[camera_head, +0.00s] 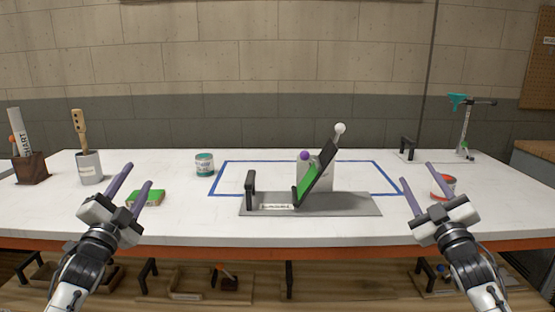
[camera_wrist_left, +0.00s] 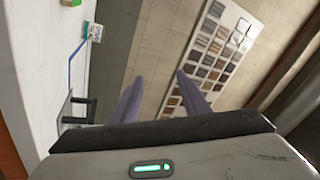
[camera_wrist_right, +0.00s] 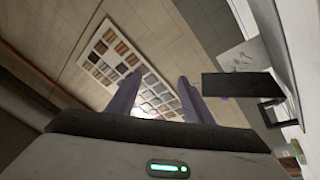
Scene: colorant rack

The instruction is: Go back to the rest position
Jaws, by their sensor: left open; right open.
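My left gripper (camera_head: 134,184) is open and empty, raised at the left over the front of the white table (camera_head: 350,229). Its purple fingers also show spread apart in the left wrist view (camera_wrist_left: 158,95). My right gripper (camera_head: 417,180) is open and empty at the right, in front of the table's right part. Its spread fingers also show in the right wrist view (camera_wrist_right: 157,98). Neither gripper touches any object that I can see.
A teal can (camera_head: 204,164), green block (camera_head: 150,197), tool cup (camera_head: 90,168) and brown box (camera_head: 30,170) are left. A red can (camera_head: 444,185) sits behind my right gripper.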

